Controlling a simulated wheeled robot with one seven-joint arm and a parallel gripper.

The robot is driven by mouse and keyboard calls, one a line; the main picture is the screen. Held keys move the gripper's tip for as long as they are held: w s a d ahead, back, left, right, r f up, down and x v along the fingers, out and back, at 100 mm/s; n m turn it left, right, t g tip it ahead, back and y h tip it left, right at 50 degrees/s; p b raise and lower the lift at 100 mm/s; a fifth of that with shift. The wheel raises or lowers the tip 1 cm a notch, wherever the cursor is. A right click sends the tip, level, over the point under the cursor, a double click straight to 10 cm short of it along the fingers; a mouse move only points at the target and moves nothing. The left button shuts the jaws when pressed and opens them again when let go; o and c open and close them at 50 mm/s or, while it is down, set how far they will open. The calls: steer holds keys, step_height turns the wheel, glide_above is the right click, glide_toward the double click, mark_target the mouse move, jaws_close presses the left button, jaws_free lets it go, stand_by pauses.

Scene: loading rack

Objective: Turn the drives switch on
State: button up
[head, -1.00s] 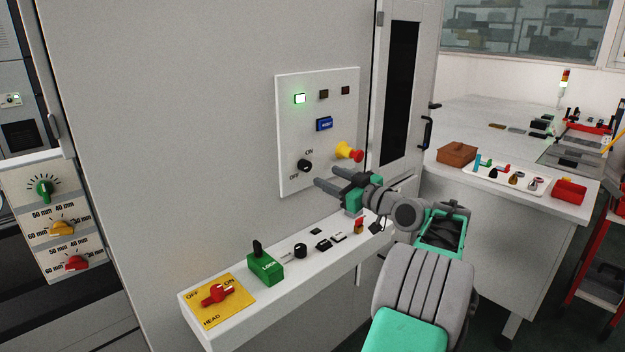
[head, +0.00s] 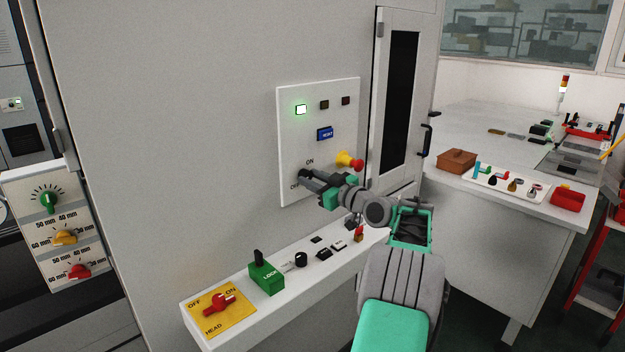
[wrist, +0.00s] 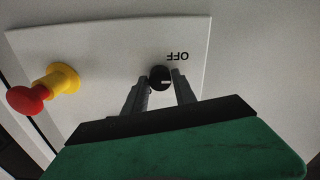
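The black rotary switch (wrist: 160,77) with an OFF label sits on the white panel (head: 298,130). In the wrist view its knob lies between the tips of my two fingers, with a finger on each side. My gripper (wrist: 160,88) looks open around the knob; I cannot tell whether the fingers touch it. In the head view my gripper (head: 308,179) covers the switch and part of its OFF label, while the ON label above stays visible.
A red emergency button on a yellow collar (head: 349,160) stands out close beside my gripper; it also shows in the wrist view (wrist: 40,90). A ledge with several controls (head: 240,327) runs below.

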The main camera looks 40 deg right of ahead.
jaws_close()
steer(key=shift+m, duration=0.5)
steer(key=m, duration=0.2)
steer(key=shift+m, duration=0.4)
steer(key=m+p, duration=0.1)
steer(key=m, duration=0.2)
steer(key=shift+m, duration=0.3)
steer(key=m+p, duration=0.2)
steer(key=m, duration=0.3)
steer(key=shift+r+p, duration=0.15)
steer(key=shift+p, duration=0.2)
steer(key=m+p, duration=0.3)
steer(key=m, duration=0.2)
steer(key=shift+m, duration=0.4)
steer(key=shift+o, duration=2.4)
jaws_free()
